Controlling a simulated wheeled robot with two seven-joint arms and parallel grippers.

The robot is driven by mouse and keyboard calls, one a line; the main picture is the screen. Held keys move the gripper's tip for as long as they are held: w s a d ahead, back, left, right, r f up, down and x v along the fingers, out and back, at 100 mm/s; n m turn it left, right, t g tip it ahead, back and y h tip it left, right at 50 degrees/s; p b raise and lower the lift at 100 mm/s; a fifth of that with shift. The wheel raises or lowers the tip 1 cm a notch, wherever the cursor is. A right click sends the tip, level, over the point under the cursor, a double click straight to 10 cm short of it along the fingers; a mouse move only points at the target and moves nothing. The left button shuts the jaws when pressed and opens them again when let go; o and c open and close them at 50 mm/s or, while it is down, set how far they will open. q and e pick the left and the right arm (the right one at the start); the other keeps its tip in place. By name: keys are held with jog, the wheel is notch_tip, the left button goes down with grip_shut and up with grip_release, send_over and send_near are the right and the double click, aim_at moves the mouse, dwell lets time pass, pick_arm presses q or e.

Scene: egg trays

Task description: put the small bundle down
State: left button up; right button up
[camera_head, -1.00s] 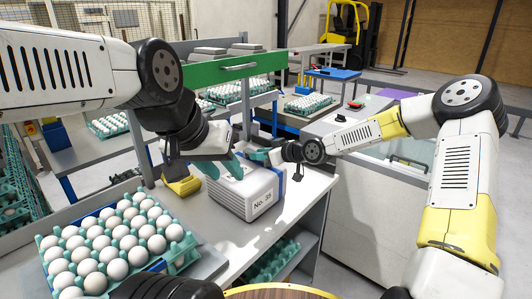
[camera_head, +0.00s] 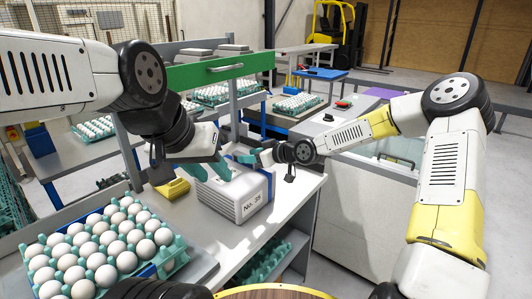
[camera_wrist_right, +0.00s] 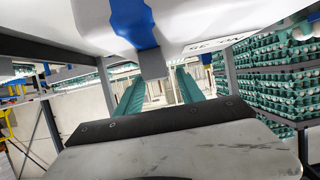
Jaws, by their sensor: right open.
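The small bundle (camera_head: 236,199) is a white, ribbed block with a blue band and a "No. 35" label. It looks upright on the grey table (camera_head: 215,248), near its right edge. My left gripper (camera_head: 222,170) is at the bundle's top left, with teal fingers against or just above it; whether they are shut is unclear. My right gripper (camera_head: 243,158) is open at the bundle's far top edge. In the right wrist view the bundle's white side and blue band (camera_wrist_right: 135,22) fill the top, and my right gripper's teal fingers (camera_wrist_right: 160,88) stand apart below.
A tray of eggs (camera_head: 172,262) sits at the table's front left. A yellow object (camera_head: 173,189) lies just left of the bundle. A green-fronted shelf (camera_head: 205,72) stands behind. Stacked egg trays (camera_wrist_right: 275,85) show in the right wrist view. Bare tabletop lies before the bundle.

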jog(key=s+d+m+g+h, duration=0.2)
jog(key=s+d+h, duration=0.6)
jog(key=s+d, duration=0.75)
jog(key=s+d+r+m, duration=0.4)
jog(key=s+d+r, duration=0.1)
jog(key=s+r, duration=0.3)
jog(key=s+d+r+m+t+h, duration=0.1)
jog(key=s+d+r+m, duration=0.3)
jog(key=s+r, duration=0.3)
jog(key=s+d, duration=0.1)
jog(key=s, duration=0.3)
jog(key=shift+d+r+m, duration=0.25)
jog(key=shift+r+m, duration=0.05)
jog(key=shift+r, duration=0.1)
jog(key=shift+c, duration=0.3)
